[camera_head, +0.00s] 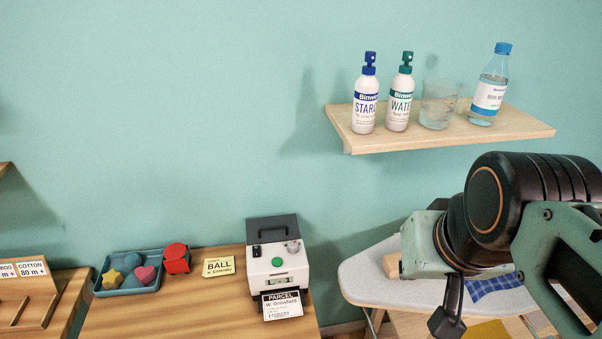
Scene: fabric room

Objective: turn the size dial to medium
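A small white label machine (294,268) with a dark top stands at the right end of the wooden table. A grey round dial (293,246) is on its upper right face; its size marks and setting are too small to read. A green button (276,262) sits below and left of the dial, and a small dark switch (257,251) is at the left. A printed label (282,304) reading PARCEL hangs at its front. My gripper (447,316) is at the lower right, well right of the machine and apart from it. Only a dark part of it shows, partly hidden by my arm.
A blue tray (127,288) with colored shapes, a red piece (176,259) and a BALL card (218,267) lie left of the machine. An ironing board (375,290) stands at the right. A wall shelf (440,137) above holds two spray bottles, a glass and a water bottle.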

